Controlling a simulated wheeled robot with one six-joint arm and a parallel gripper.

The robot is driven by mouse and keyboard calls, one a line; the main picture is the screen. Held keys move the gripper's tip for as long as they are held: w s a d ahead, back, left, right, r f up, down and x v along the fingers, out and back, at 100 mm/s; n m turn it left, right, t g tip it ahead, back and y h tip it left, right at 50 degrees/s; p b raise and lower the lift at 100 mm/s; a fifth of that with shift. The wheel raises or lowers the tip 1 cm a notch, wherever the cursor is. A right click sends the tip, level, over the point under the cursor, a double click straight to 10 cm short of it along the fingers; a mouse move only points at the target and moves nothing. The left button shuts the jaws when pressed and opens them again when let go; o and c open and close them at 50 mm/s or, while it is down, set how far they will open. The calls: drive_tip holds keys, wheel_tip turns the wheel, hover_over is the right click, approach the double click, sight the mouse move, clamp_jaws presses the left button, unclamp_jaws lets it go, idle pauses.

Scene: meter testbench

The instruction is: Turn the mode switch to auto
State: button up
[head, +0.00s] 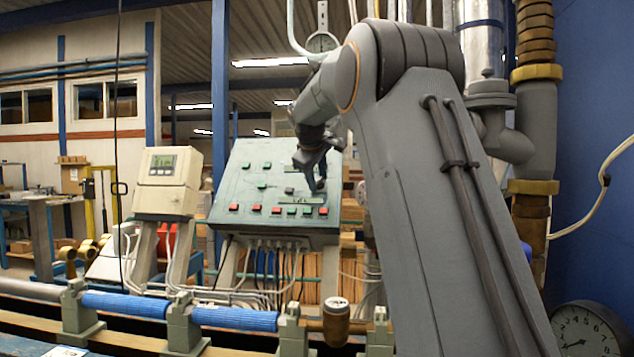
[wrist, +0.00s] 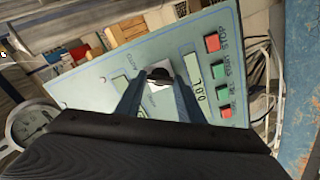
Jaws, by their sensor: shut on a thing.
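The mode switch is a dark knob (wrist: 158,75) on a pale plate of the light green-blue control panel (wrist: 95,80) in the wrist view. Small lettering that looks like AUTO is printed on the panel just above and left of it. My gripper (wrist: 158,84) has its two blue-grey fingers on either side of the knob and is shut on it. The fingers hide part of the knob, so its pointing direction is hard to tell. In the head view my gripper (head: 317,187) is at the right part of the sloped panel (head: 245,180), and the knob is hidden there.
Close to the fingers are a digital display (wrist: 195,75), a red STOP button (wrist: 212,43) and a green START button (wrist: 218,72). A round gauge (wrist: 30,125) is at the left. In the head view a meter box (head: 167,182) stands left of the panel, with blue-sleeved pipes (head: 235,318) in front.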

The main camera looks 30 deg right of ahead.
drive_tip(key=shift+m+b, duration=0.35)
drive_tip(key=shift+m, duration=1.05)
drive_tip(key=o, duration=1.1)
drive_tip(key=shift+c, duration=0.2)
drive_tip(key=b+v, duration=0.1)
drive_tip(key=v, duration=0.6)
drive_tip(key=shift+s+a+r, duration=0.2)
drive_tip(key=shift+s+r, duration=0.05)
